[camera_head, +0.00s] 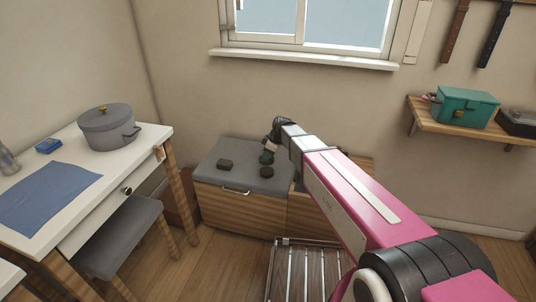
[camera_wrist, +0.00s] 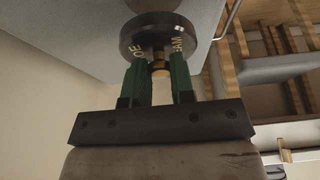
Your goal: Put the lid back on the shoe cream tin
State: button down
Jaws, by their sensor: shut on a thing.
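My gripper (camera_head: 269,152) is over the grey top of a low wooden chest. In the wrist view, its green fingers (camera_wrist: 159,82) are shut on the small brass knob of a dark round lid (camera_wrist: 158,38). Parts of pale lettering show on the lid. In the head view the lid (camera_head: 266,159) is a small dark shape under the fingers. The dark round shoe cream tin (camera_head: 266,172) sits on the chest top just below it, seemingly apart from the lid. A brown round surface (camera_wrist: 152,4), probably the open tin, is cut off at the wrist view's top edge and partly hidden by the lid.
A dark block (camera_head: 225,164) lies on the chest top (camera_head: 245,183), left of the tin. A white table (camera_head: 117,173) with a grey pot (camera_head: 107,128) and blue cloth (camera_head: 45,197) stands at left. A slatted rack (camera_head: 305,270) is in front. The wall is close behind.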

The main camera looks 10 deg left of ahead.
jog(key=shift+f, duration=3.1)
jog(key=shift+f, duration=0.15)
jog(key=shift+c, duration=2.1)
grip_release()
jog(key=shift+r, duration=3.5)
